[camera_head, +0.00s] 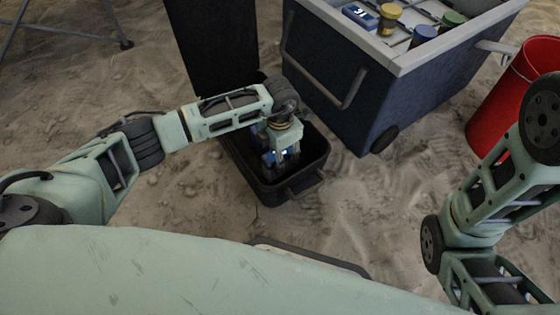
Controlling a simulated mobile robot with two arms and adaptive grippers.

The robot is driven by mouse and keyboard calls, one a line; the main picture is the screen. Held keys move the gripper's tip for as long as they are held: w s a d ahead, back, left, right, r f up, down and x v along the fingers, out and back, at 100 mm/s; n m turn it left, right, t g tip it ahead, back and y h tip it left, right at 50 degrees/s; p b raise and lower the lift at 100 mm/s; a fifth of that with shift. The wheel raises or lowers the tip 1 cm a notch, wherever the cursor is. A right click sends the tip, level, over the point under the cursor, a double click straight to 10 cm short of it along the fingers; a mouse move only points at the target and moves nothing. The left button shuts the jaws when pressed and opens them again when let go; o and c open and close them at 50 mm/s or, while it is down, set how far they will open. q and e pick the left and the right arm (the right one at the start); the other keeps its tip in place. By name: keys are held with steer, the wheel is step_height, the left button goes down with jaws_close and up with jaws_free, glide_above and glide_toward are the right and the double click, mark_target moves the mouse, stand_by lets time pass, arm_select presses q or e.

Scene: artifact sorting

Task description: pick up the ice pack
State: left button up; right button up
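My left arm reaches over an open black case (303,187) on the sandy ground. My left gripper (281,163) points down inside the case. Blue and white surfaces show at and around its fingers, probably an ice pack, but they are small and partly covered by the gripper. I cannot tell whether the fingers are closed on anything. A blue item with a white-marked dark face (359,15) lies in the top of the large blue cooler; it may be an ice pack too. My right arm shows at the right edge, with its gripper out of view.
The blue cooler (337,103) stands open behind the case, holding jars with yellow, blue and green lids. A red bucket (507,92) stands at the right. The case's dark raised lid (212,45) is behind my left arm. Sand is clear right of the case.

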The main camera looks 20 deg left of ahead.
arm_select(q)
jaws_close()
steer(key=shift+r, duration=0.15)
